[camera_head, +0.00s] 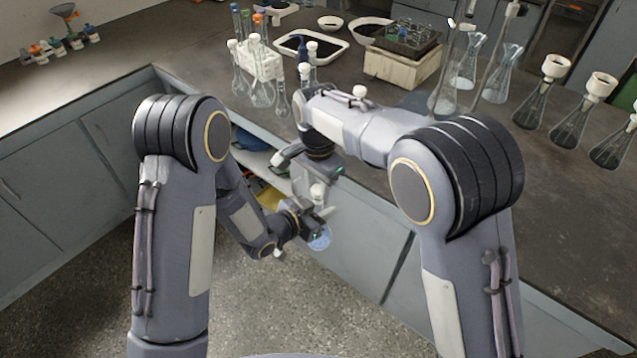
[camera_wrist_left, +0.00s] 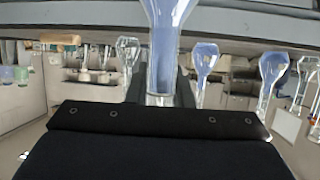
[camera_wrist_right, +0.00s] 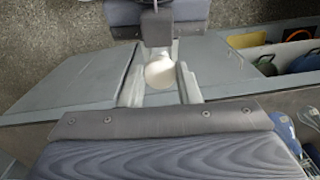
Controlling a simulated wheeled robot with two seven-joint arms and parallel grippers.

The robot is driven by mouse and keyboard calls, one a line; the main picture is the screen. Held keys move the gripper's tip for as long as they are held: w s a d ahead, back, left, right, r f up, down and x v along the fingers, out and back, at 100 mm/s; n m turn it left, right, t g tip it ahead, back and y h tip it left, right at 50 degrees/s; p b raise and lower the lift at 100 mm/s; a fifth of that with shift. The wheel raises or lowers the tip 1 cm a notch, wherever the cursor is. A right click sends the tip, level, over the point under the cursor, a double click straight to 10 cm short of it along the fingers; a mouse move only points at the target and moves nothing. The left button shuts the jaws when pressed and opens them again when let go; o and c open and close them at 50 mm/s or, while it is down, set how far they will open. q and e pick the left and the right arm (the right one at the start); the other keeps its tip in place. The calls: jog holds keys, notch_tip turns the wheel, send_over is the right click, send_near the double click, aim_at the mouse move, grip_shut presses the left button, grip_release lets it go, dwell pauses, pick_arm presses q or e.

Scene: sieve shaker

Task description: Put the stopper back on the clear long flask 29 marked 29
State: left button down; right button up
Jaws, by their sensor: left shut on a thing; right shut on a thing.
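My left gripper (camera_head: 316,220) is shut on a clear flask (camera_head: 320,239), held upright in front of the bench. Its bluish bulb shows below the gripper. In the left wrist view the flask's clear neck (camera_wrist_left: 163,72) stands between the fingers; no number is legible. My right gripper (camera_head: 322,178) is just above the left one, shut on a pale stopper (camera_head: 318,191). The right wrist view shows the stopper's round white top (camera_wrist_right: 160,73) between the fingers, with my left gripper beyond it. The flask mouth is hidden, so I cannot tell whether stopper and flask touch.
A white rack (camera_head: 262,66) of tubes and several flasks stand at the bench's near edge behind my grippers. A white tray (camera_head: 322,40) lies behind. Several flasks with white tops, such as this one (camera_head: 572,118), stand at right. An open drawer (camera_head: 268,196) sits below.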

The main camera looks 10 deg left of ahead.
jog(key=m, duration=0.5)
jog(key=shift+a+m, duration=0.1)
jog(key=shift+m, duration=0.2)
jog(key=m, duration=1)
jog(key=shift+w, duration=0.15)
jog(key=o, duration=1)
jog(key=shift+r, duration=2.25)
jog(key=shift+c, duration=0.3)
